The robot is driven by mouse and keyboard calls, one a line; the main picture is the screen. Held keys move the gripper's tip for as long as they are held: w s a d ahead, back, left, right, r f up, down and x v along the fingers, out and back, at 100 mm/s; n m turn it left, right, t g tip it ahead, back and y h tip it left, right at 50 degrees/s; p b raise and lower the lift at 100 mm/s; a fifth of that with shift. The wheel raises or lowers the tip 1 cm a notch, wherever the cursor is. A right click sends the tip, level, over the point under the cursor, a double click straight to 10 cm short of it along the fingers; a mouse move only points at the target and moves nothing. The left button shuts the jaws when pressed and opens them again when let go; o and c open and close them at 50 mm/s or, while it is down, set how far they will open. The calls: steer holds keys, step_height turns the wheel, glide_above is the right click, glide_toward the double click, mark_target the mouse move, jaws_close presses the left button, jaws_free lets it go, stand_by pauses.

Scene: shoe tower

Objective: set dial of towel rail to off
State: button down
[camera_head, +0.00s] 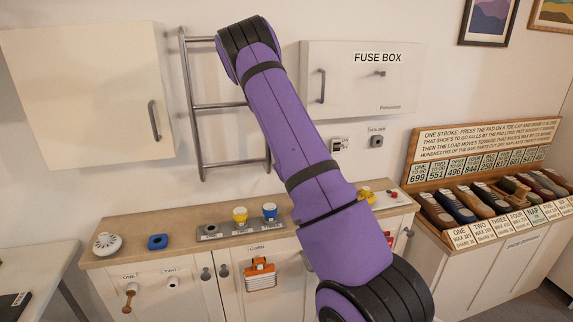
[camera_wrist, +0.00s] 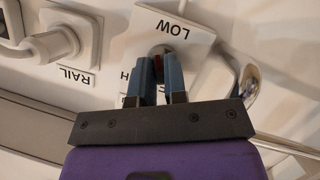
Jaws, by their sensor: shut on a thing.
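The towel rail (camera_head: 193,105), a metal ladder-like rail, hangs on the wall left of my arm in the head view. In the wrist view a white dial plate (camera_wrist: 190,32) shows the word LOW upside down. The small grey dial (camera_wrist: 159,50) with a red mark sits on it. My gripper (camera_wrist: 160,68) is shut on the dial, one blue finger on each side. The fingers hide part of the dial and other lettering on the plate. My gripper is hidden behind my arm in the head view.
A plug in a socket (camera_wrist: 48,45) labelled RAIL sits left of the plate in the wrist view. A curved metal part (camera_wrist: 245,82) is close on the right. A wall cupboard (camera_head: 85,95) and the fuse box (camera_head: 360,85) flank the rail, above a counter (camera_head: 180,222).

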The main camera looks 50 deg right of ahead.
steer(key=shift+s+d+f+m+t+y, duration=0.1)
steer(key=shift+m+t+y, duration=1.05)
steer(key=shift+m, duration=3.3)
steer(key=shift+w+a+f+m+t+y, duration=0.15)
steer(key=shift+m+t, duration=1.95)
steer(key=shift+m, duration=2.3)
steer(key=shift+s+d+f+m+t+y, duration=0.15)
steer(key=shift+m+t+y, duration=1.05)
steer(key=shift+m, duration=3.25)
steer(key=shift+r+m+t+h, duration=0.1)
steer(key=shift+m+t+h, duration=0.2)
steer(key=shift+t+h, duration=0.25)
steer(key=c, duration=1.2)
jaws_free()
steer(key=shift+o, duration=0.2)
